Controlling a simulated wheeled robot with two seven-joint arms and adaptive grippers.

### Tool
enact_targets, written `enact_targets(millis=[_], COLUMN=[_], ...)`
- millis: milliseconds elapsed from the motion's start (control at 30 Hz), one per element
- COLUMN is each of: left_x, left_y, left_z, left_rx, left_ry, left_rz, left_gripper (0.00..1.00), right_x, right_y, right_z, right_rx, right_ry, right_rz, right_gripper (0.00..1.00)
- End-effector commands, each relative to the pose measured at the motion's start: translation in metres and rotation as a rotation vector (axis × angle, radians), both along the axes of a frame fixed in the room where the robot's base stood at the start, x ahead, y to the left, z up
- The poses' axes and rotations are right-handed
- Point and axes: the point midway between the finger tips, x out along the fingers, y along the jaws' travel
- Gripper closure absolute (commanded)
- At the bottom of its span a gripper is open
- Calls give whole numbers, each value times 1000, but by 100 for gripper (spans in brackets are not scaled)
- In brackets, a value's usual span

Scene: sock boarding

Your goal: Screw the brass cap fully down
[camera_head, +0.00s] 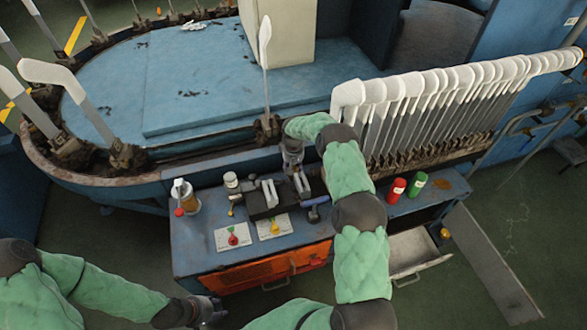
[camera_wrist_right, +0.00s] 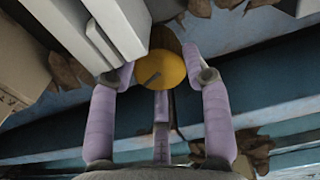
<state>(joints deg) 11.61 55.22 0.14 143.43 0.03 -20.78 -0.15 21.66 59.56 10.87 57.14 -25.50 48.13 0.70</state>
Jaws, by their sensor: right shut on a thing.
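The brass cap (camera_wrist_right: 160,68) is a round yellow disc with a slot-like mark on its face, seen in the right wrist view. The three lavender fingers of my right gripper (camera_wrist_right: 163,85) stand around it and are shut on it. A pale block (camera_wrist_right: 115,25) is close beside the cap and overlaps its upper left. In the head view my right gripper (camera_head: 299,182) reaches down over the vise (camera_head: 262,208) on the blue workbench (camera_head: 192,248), and the cap is hidden there. My left gripper (camera_head: 207,312) hangs low at the front, away from the bench; its fingers are too small to read.
Two white cards (camera_head: 232,237) lie in front of the vise. Red (camera_head: 397,190) and green (camera_head: 417,184) cylinders stand at the right. An open drawer (camera_head: 412,250) juts out below. White sock forms (camera_head: 430,92) line the back right.

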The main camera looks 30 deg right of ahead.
Motion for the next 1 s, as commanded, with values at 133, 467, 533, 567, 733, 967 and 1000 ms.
enact_targets(millis=[133,467,533,567,733,967,1000], left_x=[0,0,0,0,0,0,0], left_y=[0,0,0,0,0,0,0], left_z=[0,0,0,0,1,4,5], left_rx=[0,0,0,0,0,0,0], left_ry=[0,0,0,0,0,0,0], left_rz=[0,0,0,0,0,0,0], left_gripper=[60,60,60,60,60,60,60], right_x=[6,5,4,4,3,2,2], right_y=[4,2,2,1,1,2,2], right_z=[1,2,1,1,1,1,1], right_rx=[2,1,0,0,-1,0,1], right_ry=[-16,-13,-12,-11,-9,-7,-7], right_rz=[2,2,2,2,36,215,255], right_gripper=[84,29,29,29,29,29,29])
